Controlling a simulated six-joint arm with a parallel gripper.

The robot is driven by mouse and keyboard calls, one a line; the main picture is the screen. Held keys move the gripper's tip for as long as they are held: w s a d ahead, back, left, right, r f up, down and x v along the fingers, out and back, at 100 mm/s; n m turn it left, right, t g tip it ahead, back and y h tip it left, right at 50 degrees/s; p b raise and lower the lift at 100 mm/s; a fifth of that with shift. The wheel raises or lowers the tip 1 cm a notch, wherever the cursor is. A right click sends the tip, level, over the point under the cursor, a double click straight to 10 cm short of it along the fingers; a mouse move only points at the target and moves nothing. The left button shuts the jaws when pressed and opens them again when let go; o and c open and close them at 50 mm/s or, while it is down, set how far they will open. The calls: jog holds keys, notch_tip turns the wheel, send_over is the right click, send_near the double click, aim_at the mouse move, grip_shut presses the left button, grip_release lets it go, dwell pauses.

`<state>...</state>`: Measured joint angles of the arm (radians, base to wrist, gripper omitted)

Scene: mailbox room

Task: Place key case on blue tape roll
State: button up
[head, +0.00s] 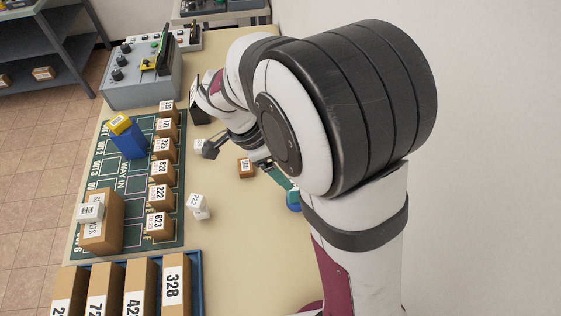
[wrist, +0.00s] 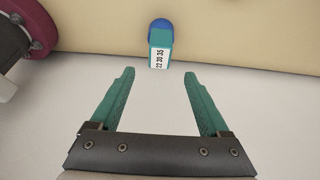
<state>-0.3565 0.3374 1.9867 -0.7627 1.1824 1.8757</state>
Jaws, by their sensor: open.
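A small teal case (wrist: 160,38) with a white number label shows at the top of the wrist view; I take it as the key case. A round blue thing (wrist: 160,23), which looks like the blue tape roll, shows directly behind or beneath it. The two overlap; I cannot tell whether the case rests fully on the roll. In the head view the blue roll (head: 293,206) is partly hidden by my arm. My gripper (wrist: 159,73) is open with nothing between its teal fingers, and the case lies beyond the fingertips. A teal finger shows in the head view (head: 279,178).
A small brown box (head: 245,168) and a white block (head: 199,206) stand on the beige table. A green mat (head: 128,170) holds several numbered boxes and a blue box (head: 129,143). A blue tray (head: 196,290) of cartons is at the front. The table's front right is clear.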

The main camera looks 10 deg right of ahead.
jog(key=s+r+n+y, duration=0.3)
jog(key=s+n, duration=0.3)
jog(key=s, duration=0.4)
jog(key=s+r+n+y, duration=0.3)
jog(key=s+n, duration=0.3)
jog(key=s, duration=0.4)
jog(key=shift+s+d+r, duration=0.1)
